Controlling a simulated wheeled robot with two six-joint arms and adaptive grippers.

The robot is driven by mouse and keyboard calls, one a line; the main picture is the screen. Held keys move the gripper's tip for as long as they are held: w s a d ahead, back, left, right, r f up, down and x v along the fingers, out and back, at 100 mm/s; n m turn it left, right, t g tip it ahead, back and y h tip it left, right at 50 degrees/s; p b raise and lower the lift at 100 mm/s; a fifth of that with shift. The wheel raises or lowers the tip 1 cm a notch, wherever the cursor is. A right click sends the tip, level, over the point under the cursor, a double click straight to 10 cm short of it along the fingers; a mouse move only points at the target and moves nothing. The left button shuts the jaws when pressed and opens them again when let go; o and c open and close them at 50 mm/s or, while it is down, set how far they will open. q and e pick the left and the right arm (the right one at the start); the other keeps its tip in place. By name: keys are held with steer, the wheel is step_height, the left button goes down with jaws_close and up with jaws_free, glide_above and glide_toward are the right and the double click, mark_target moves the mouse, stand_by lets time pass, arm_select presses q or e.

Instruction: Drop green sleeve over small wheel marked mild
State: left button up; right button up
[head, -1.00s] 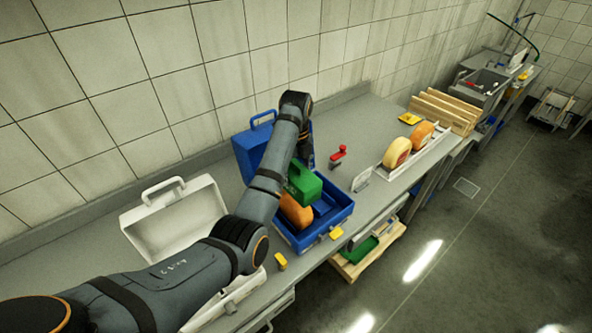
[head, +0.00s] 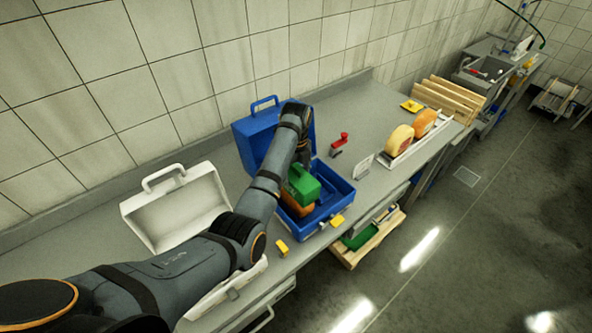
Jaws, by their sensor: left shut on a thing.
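The green sleeve (head: 303,186) is in the head view, above the open blue case (head: 337,207). It sits over the top of an orange cheese wheel (head: 297,209) in the case; only the wheel's lower part shows beneath it. I cannot read any marking on this wheel. My left gripper (head: 301,164) is at the top of the sleeve and shut on it, with its fingers mostly hidden by my own arm. My right gripper is not in view.
An open white case (head: 180,212) stands left. A red-handled tool (head: 340,142) lies behind the blue case. A pale wheel (head: 398,140) and an orange wheel (head: 424,123) stand in a rack on the right. Yellow pieces (head: 282,248) lie near the front edge.

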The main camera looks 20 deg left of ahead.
arm_select(q)
steer(key=shift+f, duration=1.45)
steer(key=shift+f, duration=0.35)
steer(key=o, duration=1.1)
steer(key=shift+r, duration=0.1)
step_height(320, 180, up, 7)
steer(key=shift+r, duration=0.15)
